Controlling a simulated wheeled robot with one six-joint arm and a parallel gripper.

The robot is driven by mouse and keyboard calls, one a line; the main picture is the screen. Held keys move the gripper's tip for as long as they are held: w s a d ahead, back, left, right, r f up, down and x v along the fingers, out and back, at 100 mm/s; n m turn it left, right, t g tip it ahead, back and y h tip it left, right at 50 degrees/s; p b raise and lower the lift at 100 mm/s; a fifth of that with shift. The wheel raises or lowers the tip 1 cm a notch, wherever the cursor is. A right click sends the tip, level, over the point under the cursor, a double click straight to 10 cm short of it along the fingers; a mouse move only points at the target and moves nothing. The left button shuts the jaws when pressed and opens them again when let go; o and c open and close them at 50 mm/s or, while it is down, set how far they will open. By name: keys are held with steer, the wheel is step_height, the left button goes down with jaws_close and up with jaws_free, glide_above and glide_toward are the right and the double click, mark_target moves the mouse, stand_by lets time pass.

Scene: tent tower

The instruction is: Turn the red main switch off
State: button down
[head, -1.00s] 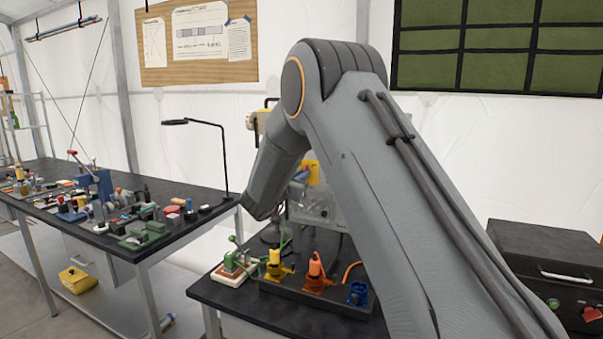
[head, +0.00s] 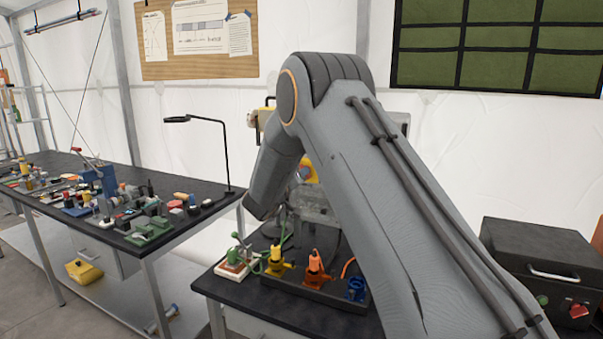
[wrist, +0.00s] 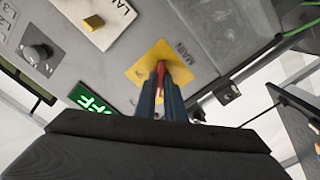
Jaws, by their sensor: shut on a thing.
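The red main switch (wrist: 161,66) shows in the wrist view as a narrow red lever on a yellow plate (wrist: 140,72) marked MAIN. My gripper (wrist: 161,80) is shut on the lever, one finger on each side, and hides much of it. A lit green sign (wrist: 90,98) beside the plate is partly cut off, with the letters FF readable. In the head view my arm covers most of the grey panel, and a bit of yellow (head: 309,172) shows beside it.
The panel also bears a dark knob (wrist: 38,52) and a yellow toggle (wrist: 93,23) on a white plate. Below my arm, a black bench holds a tray with yellow (head: 277,262), orange (head: 315,270) and blue (head: 355,290) fittings. A dark box (head: 545,262) stands right.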

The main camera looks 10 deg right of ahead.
steer(key=shift+f+n, duration=0.1)
steer(key=shift+n, duration=0.5)
steer(key=c, duration=1.8)
jaws_free()
steer(key=shift+c, duration=0.2)
steer(key=b+v, duration=0.2)
steer(key=v, duration=0.6)
steer(key=shift+w+d, duration=0.1)
